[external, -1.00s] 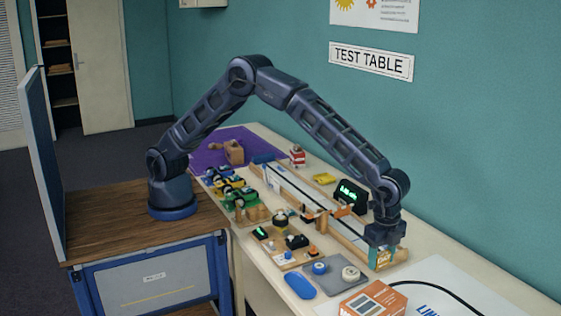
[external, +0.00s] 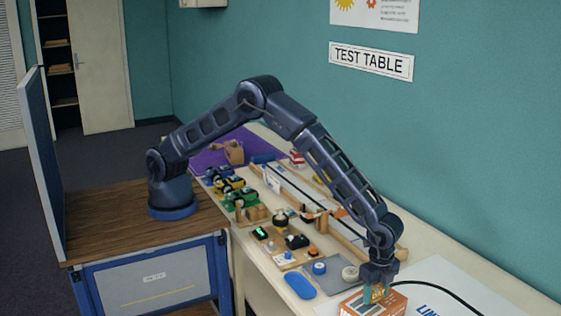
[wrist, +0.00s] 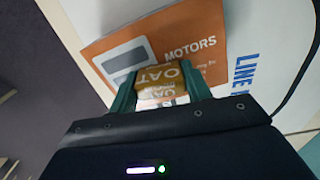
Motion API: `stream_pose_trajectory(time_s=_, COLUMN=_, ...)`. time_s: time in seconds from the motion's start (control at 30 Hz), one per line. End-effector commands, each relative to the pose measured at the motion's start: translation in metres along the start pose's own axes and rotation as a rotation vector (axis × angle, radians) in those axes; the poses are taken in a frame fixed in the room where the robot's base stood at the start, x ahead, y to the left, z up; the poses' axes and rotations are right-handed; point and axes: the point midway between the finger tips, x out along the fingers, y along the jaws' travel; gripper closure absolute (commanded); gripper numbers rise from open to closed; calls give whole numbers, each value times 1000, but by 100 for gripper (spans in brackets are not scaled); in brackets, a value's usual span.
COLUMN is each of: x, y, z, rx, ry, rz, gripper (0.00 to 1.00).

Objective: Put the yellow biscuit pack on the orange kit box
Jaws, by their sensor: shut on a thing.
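The orange kit box (external: 352,304) lies at the near end of the table, and its top with the word MOTORS shows in the wrist view (wrist: 203,32). My gripper (external: 376,294) is over the box. In the wrist view my gripper (wrist: 158,90) is shut on the yellow biscuit pack (wrist: 160,78), which has OAT printed on it. The pack is between the two green fingers and in front of the box top. I cannot tell whether the pack touches the box. In the external view the pack is mostly hidden by the fingers.
A blue oval (external: 300,286) lies near the front edge. A white sheet with blue lettering (external: 445,300) and a black cable (external: 450,291) lie right of the box.

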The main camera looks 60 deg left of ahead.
Motion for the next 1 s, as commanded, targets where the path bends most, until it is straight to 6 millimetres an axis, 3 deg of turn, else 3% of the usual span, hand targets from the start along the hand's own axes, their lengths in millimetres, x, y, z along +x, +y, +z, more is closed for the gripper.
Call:
stream_pose_trajectory(time_s=0.3, x=2, y=0, z=0, rx=0, ry=1, rz=0, gripper=73)
stream_pose_trajectory(time_s=0.33, x=2, y=0, z=0, rx=0, ry=1, rz=0, gripper=48)
stream_pose_trajectory(time_s=0.43, x=2, y=0, z=0, rx=0, ry=1, rz=0, gripper=30)
stream_pose_trajectory(time_s=0.77, x=-1, y=0, z=0, rx=0, ry=1, rz=-1, gripper=30)
stream_pose_trajectory(time_s=1.0, x=-31, y=0, z=-1, rx=0, ry=3, rz=-2, gripper=30)
